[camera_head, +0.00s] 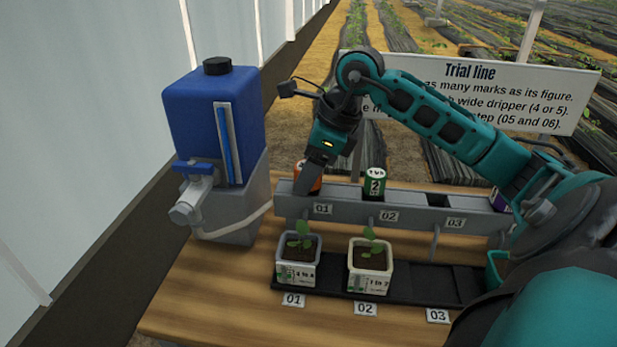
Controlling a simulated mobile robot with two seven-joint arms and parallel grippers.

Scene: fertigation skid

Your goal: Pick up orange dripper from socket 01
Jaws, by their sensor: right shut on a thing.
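The orange dripper (301,180) sits at socket 01 (322,209), at the left end of the grey socket rail (352,209). My right gripper (312,178) reaches down over it from above and is shut on it. The gripper hides much of the dripper, and I cannot tell whether it is still fully seated. My left gripper does not show.
A green dripper (374,183) stands in socket 02, and socket 03 looks empty. A purple item (500,199) sits farther right. Two potted seedlings (298,262) stand on the black tray (420,283) in front. A blue tank (210,120) stands left. A sign (480,92) stands behind.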

